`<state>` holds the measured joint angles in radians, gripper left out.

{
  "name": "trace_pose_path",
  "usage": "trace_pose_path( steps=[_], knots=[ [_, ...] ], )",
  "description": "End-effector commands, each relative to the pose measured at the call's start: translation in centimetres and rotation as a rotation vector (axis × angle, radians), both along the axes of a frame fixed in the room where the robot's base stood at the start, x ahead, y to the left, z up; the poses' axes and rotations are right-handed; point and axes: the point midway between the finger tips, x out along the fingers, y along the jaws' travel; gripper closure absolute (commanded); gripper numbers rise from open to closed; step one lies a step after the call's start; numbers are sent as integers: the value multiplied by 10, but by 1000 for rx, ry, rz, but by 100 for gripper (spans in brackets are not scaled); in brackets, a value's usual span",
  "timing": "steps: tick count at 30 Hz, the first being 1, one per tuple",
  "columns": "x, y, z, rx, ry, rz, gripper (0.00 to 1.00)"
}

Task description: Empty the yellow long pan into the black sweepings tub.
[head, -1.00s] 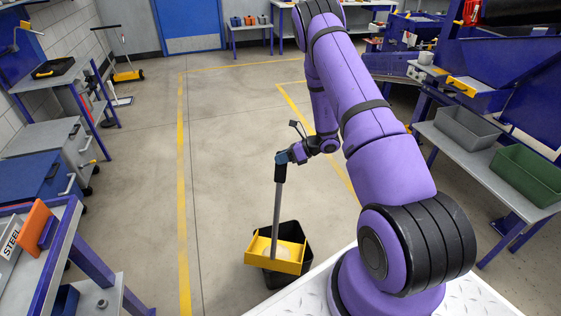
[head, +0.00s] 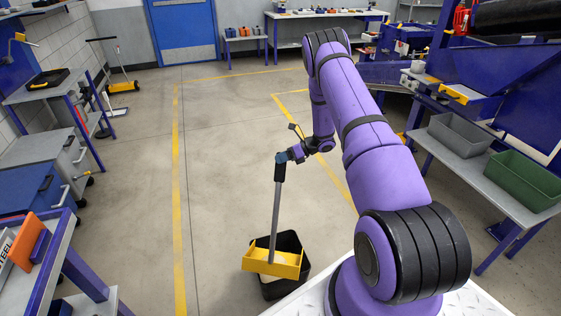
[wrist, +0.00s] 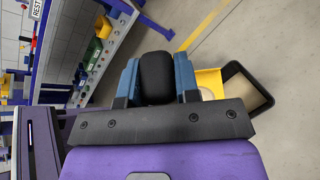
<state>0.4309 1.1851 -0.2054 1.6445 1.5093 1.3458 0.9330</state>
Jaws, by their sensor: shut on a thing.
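The yellow long pan (head: 272,263) hangs at the lower end of a long grey handle (head: 276,212). My gripper (head: 283,157) is shut on the dark upper end of that handle, which stands nearly upright. In the wrist view, my blue fingers (wrist: 157,78) close on a black grip. The pan overlaps the near part of the black sweepings tub (head: 291,241) in the head view; I cannot tell if they touch. Some pale material shows in the pan, also in the wrist view (wrist: 209,79). The tub (wrist: 237,69) stands beside the pan there, and its visible inside looks brownish.
The tub stands on the floor close to my white base deck. A bench (head: 480,171) with a grey bin (head: 459,134) and a green bin (head: 524,180) is at right. Workbenches and a blue cabinet (head: 36,185) line the left. Floor between the yellow lines is clear.

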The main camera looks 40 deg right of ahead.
Motion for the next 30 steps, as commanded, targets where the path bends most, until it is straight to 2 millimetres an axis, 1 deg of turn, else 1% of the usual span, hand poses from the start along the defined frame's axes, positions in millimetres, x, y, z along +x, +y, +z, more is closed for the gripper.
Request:
trace_pose_path(
  steps=[30],
  knots=[
    [59,-60,-19,103,97,-1,100]
  ],
)
